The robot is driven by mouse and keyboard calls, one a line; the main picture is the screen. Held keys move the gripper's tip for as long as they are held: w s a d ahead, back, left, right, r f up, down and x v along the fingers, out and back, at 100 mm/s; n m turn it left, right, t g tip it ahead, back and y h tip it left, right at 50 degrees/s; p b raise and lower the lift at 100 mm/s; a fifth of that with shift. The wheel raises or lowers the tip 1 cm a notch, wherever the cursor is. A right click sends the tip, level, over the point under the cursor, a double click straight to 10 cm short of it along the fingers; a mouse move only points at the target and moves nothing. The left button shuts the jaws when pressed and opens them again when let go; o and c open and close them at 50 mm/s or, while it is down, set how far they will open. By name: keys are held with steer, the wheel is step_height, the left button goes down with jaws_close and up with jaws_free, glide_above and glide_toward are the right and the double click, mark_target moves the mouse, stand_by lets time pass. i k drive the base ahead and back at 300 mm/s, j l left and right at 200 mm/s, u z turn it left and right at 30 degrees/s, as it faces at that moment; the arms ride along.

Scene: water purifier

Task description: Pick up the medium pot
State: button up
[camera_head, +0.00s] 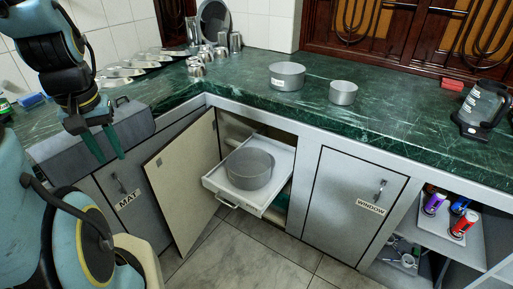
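Three grey round pots show. One pot (286,76), with a small white label, stands upright on the green counter and looks middle in size. A smaller pot (343,92) stands to its right on the counter. The third pot (249,168) looks largest and sits in a pulled-out white drawer (212,184) below the counter. My gripper (106,157) is at the left, pointing down, with its two green fingers apart and nothing between them. It is well left of all three pots.
An open cabinet door (184,182) stands left of the drawer. Metal cups (196,66) and a round metal plate (214,20) are at the back corner. A kettle (483,108) stands at the right. The counter around the two pots is mostly clear.

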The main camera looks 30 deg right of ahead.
mark_target(285, 76)
steer(key=l, duration=2.25)
steer(key=i, duration=0.3)
